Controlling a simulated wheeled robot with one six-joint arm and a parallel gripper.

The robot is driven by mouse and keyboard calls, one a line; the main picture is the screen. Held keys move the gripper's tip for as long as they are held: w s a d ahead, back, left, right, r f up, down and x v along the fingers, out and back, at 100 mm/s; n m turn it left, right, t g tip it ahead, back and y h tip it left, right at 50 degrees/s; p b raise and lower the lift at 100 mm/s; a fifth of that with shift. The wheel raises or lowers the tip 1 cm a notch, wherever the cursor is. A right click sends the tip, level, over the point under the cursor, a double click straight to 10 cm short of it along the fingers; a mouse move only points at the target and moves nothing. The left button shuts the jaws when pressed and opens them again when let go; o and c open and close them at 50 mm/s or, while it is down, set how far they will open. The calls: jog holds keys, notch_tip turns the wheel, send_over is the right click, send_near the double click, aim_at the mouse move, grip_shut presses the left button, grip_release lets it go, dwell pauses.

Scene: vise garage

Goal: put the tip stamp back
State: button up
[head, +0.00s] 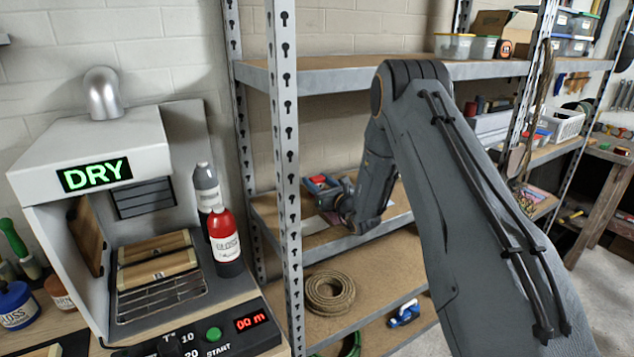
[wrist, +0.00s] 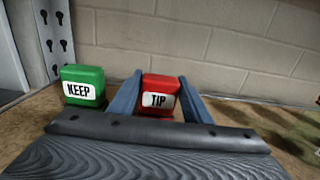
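The tip stamp, a red block with a white TIP label, stands on the shelf board or just above it in the wrist view (wrist: 160,83). My gripper (wrist: 160,91) has its two blue fingers on either side of the stamp. Little or no gap shows at the stamp's sides, and I cannot tell whether the fingers press on it. A green KEEP stamp (wrist: 83,86) stands just to the left, apart from my fingers. In the head view my gripper is small and partly hidden at the middle shelf, with a red and blue patch beside it.
A metal shelf post (head: 286,130) stands left of my arm. Below are a coiled rope (head: 330,292) and a blue item (head: 404,313). A dryer reading DRY (head: 95,174) and a red bottle (head: 224,240) are at left. A block wall (wrist: 215,45) lies behind the stamps.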

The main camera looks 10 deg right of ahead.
aim_at(320, 183)
jog(key=shift+o, duration=1.3)
jog(key=shift+p, duration=0.3)
jog(key=b+v, duration=0.2)
jog(key=v, duration=0.5)
jog(key=shift+s+d, duration=0.1)
jog(key=shift+s, duration=0.3)
